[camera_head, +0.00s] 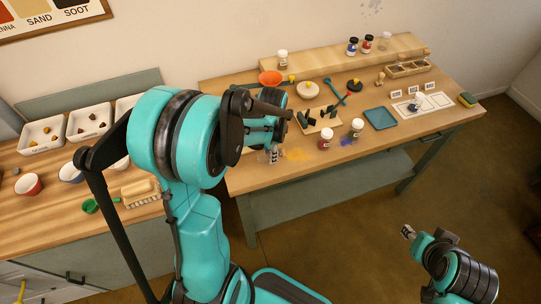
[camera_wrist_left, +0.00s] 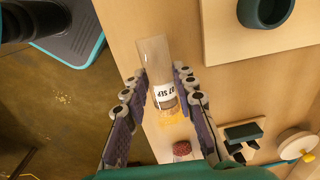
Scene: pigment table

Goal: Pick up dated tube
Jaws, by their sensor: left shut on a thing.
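The dated tube (camera_wrist_left: 158,75) is clear glass with a white label reading "07 SEP". In the left wrist view it lies between the two fingers of my left gripper (camera_wrist_left: 165,95), which is shut on it. The tube (camera_head: 274,155) also shows small in the head view, near the front edge of the pigment table (camera_head: 245,180). I cannot tell whether it touches the tabletop. My right gripper (camera_head: 408,231) is at the lower right of the head view, over the floor and away from the table. Its finger opening is too small to judge.
An orange powder patch (camera_head: 296,154) lies beside the tube. A wooden block with dark pieces (camera_head: 318,122) is behind. A blue tray (camera_head: 380,118) lies further right.

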